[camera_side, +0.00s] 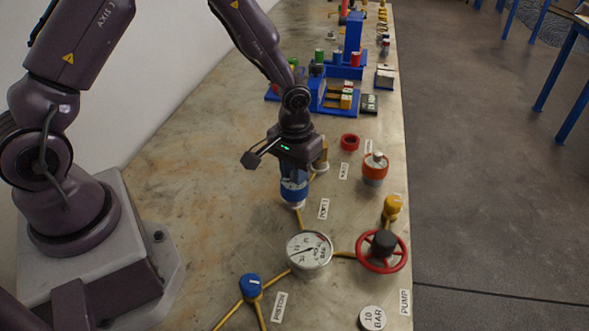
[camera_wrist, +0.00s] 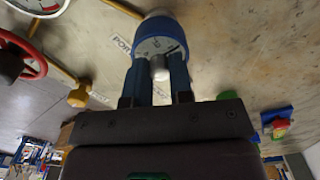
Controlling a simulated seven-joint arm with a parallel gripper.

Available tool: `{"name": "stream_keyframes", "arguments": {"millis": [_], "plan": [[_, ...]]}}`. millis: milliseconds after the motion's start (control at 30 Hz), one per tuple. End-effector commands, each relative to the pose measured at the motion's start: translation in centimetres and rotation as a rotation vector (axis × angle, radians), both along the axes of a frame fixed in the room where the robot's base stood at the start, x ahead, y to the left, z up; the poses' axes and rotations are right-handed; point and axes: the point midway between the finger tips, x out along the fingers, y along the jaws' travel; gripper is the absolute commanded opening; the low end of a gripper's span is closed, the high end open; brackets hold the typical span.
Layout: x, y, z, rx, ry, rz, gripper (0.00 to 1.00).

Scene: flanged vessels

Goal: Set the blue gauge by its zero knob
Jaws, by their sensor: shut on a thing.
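The blue gauge (camera_side: 294,193) stands on the bench at the end of a brass-coloured pipe, below my gripper (camera_side: 294,174). In the wrist view, the blue gauge (camera_wrist: 160,32) shows its blue rim and part of a pale dial with markings too small to read. The silver zero knob (camera_wrist: 160,69) stands out from the dial, between the two blue fingers of my gripper (camera_wrist: 161,72). My gripper is shut on the knob. In the side view, the fingers hide the knob and much of the dial.
A large white dial gauge (camera_side: 309,253), a red handwheel (camera_side: 398,262), a yellow knob (camera_side: 393,204) and a blue knob (camera_side: 250,285) stand nearer the camera. An orange-banded vessel (camera_side: 375,168) and red ring (camera_side: 349,142) are to the right.

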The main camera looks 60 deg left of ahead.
Motion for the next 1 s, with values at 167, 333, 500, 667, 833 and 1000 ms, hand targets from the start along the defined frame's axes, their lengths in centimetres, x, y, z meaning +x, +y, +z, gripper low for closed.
{"name": "stream_keyframes", "arguments": {"millis": [167,333,500,667,833,1000], "plan": [[-0.04,-0.03,-0.03,-0.001,0.002,-0.100,0.00],[-0.07,-0.02,-0.03,-0.001,0.003,-0.242,0.00],[-0.08,-0.02,-0.04,0.000,0.003,-0.404,0.00],[-0.10,-0.02,-0.05,0.000,0.004,-0.556,0.00],[-0.11,-0.01,-0.06,0.000,0.004,-0.703,0.00],[-0.12,0.02,-0.07,0.000,0.005,-0.827,0.00]]}}
